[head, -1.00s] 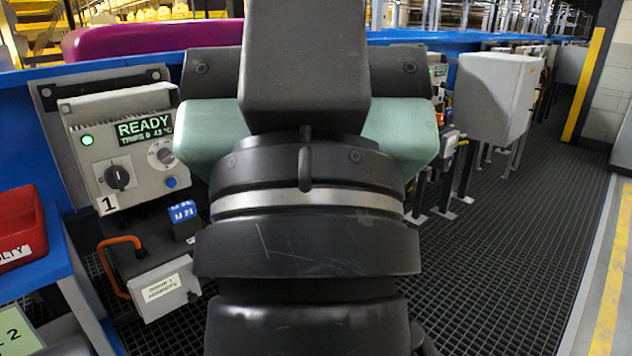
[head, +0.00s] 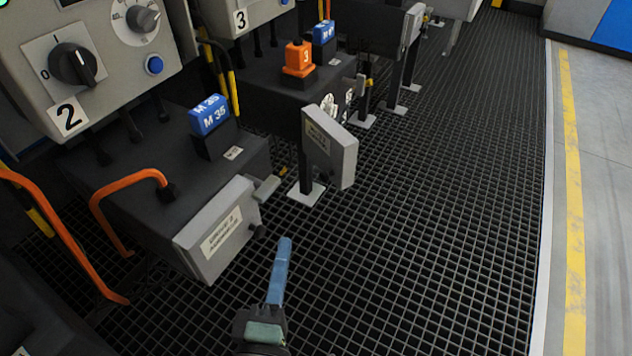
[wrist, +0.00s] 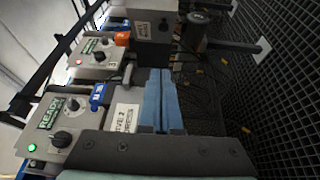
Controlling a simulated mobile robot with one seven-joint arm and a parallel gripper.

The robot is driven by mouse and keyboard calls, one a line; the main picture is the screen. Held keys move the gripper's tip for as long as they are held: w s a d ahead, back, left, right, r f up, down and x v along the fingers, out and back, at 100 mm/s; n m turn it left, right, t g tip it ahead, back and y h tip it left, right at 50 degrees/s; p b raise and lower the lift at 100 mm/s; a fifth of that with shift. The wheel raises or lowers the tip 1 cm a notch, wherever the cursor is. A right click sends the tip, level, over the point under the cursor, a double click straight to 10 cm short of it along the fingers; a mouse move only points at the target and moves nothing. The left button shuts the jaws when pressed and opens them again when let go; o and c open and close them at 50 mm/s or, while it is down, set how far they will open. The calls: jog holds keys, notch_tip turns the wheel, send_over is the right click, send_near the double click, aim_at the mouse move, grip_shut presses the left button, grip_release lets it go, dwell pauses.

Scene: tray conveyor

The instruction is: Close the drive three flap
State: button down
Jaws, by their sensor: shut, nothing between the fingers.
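My gripper (head: 279,272) is at the bottom centre of the head view, its blue fingers shut and empty, pointing up the picture above the floor grating. The fingers also show in the wrist view (wrist: 160,100). The drive three unit (head: 262,82), a dark box below panel 3, carries an orange block and a blue block. A grey flap (head: 343,160) stands out from its near end, swung open, with its label turned to the left. White round tags show behind it. My fingertips are nearer than this flap, below and left of it, and apart from it.
Drive two (head: 120,170) is at left, with an orange handle (head: 115,190) and a closed labelled front cover (head: 225,235) close left of my fingers. Panel 2 (head: 75,60) is above it. Posts with white feet stand beyond. Open grating (head: 440,220) lies to the right.

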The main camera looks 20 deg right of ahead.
jog(key=w+d, duration=0.8)
jog(key=w, duration=0.1)
jog(key=shift+w+d+b, duration=0.2)
jog(key=shift+d+b, duration=0.2)
jog(key=shift+b, duration=0.05)
jog(key=shift+s+d+f+n, duration=0.1)
jog(key=shift+d+n, duration=0.05)
jog(key=shift+n, duration=0.25)
